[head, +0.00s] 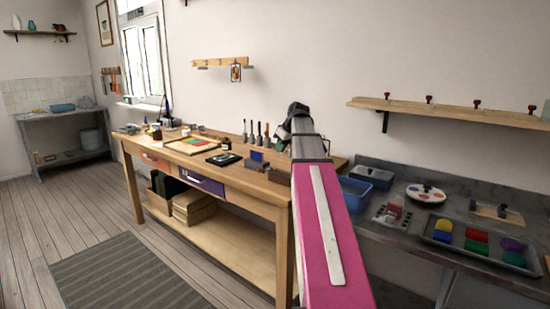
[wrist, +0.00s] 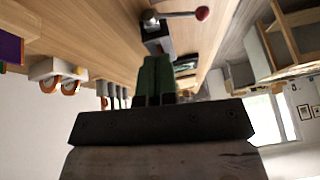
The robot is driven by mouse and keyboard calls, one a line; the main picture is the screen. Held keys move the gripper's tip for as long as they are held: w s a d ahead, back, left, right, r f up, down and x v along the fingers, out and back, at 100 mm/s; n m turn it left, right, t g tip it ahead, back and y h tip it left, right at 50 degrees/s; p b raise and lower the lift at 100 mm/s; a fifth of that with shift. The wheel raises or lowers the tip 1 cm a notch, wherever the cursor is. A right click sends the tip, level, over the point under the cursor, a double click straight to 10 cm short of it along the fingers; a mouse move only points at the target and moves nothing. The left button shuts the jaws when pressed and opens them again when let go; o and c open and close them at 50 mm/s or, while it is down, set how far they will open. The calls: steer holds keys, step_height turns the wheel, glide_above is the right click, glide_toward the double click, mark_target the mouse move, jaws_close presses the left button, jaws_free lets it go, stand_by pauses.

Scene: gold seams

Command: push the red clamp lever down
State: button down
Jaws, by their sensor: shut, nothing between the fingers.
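The red clamp lever shows at the top of the wrist view as a metal rod with a round dark-red knob (wrist: 202,13). Its rod runs sideways from a pivot on a dark and metal clamp body (wrist: 156,36) on the wooden bench. My gripper (wrist: 157,58) is shut and empty, its green fingers pointing at the clamp body. The fingertips overlap the clamp's near end in the picture; I cannot tell whether they touch. The knob is to the right of the fingertips. In the head view my gripper (head: 283,133) is above the bench's back right, and I cannot make out the clamp.
The wooden workbench (head: 262,208) carries a tray (head: 193,146), upright tools (head: 258,131) and small boxes. A grey counter (head: 390,249) to the right holds a blue bin (head: 354,190) and a paint tray (head: 473,251). A wall shelf (head: 450,111) hangs above it.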

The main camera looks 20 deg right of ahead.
steer(key=a+f, duration=0.1)
steer(key=w+a+f+g+y, duration=0.1)
steer(key=f, duration=0.1)
steer(key=w+a+f+m+y, duration=0.1)
steer(key=f, duration=0.1)
steer(key=shift+f, duration=0.15)
steer(key=shift+s+a+f, duration=0.15)
steer(key=shift+a+f, duration=0.15)
steer(key=shift+a, duration=0.25)
steer(key=shift+s+a+f, duration=0.15)
steer(key=shift+a+f, duration=0.1)
steer(key=shift+a, duration=0.25)
steer(key=shift+a+f, duration=0.45)
steer(key=shift+a, duration=0.2)
